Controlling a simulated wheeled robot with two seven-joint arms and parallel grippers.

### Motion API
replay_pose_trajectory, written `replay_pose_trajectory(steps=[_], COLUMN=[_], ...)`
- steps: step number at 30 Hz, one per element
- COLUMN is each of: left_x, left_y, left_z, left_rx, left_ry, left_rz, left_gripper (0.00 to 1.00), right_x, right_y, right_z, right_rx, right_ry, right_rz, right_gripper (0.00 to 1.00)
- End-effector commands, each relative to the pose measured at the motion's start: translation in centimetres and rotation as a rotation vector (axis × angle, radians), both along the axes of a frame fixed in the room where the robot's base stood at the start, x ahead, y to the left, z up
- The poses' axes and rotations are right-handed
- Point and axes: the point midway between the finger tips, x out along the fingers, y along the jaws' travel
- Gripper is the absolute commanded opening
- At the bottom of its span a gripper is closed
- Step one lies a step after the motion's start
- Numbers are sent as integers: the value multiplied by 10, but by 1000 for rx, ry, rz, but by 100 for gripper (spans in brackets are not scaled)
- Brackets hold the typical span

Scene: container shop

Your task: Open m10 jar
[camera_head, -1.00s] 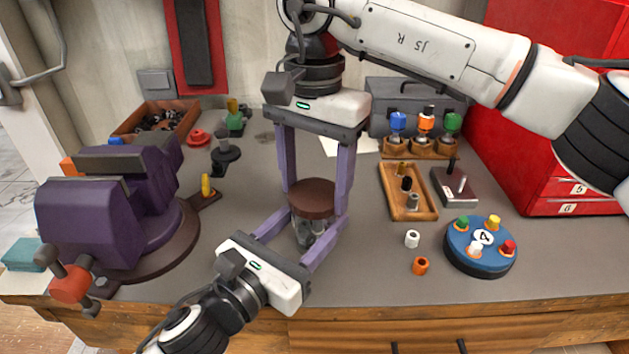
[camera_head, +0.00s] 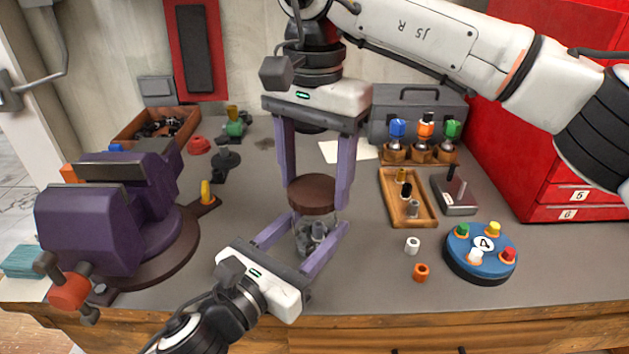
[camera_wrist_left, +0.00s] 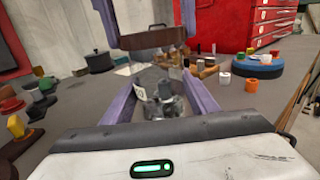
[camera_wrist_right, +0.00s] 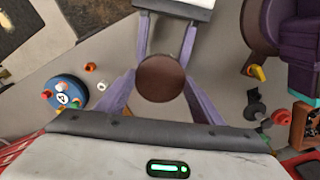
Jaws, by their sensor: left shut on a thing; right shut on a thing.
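The jar (camera_head: 316,243) is clear glass with grey metal parts inside and stands upright near the table's front middle. My left gripper (camera_head: 316,227) comes from the front and is shut around the jar's sides. The brown round lid (camera_head: 312,196) is in my right gripper (camera_head: 318,188), which points down from above and is shut on it. In the left wrist view the lid (camera_wrist_left: 150,38) hangs above the jar (camera_wrist_left: 160,98), with a gap between them. In the right wrist view the lid (camera_wrist_right: 161,78) hides the jar's mouth.
A purple vise (camera_head: 105,215) stands on the left. A wooden tray (camera_head: 425,208), a blue round stand (camera_head: 480,270) with coloured pegs, and white (camera_head: 412,245) and orange nuts (camera_head: 421,271) lie to the right. A red cabinet (camera_head: 580,190) is at far right.

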Motion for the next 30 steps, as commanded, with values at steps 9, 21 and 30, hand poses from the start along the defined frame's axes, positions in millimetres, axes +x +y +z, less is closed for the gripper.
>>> replay_pose_trajectory(steps=[9,21,30], left_x=[0,0,0], left_y=[0,0,0], left_z=[-1,-1,-1], left_rx=[1,1,1], left_ry=[1,1,1], left_rz=[0,0,0], left_gripper=[0,0,70], right_x=[0,0,0], right_y=[0,0,0], right_z=[1,40,40], right_rx=[0,0,0], right_ry=[0,-1,1], right_rz=[0,-1,0], right_gripper=[34,34,34])
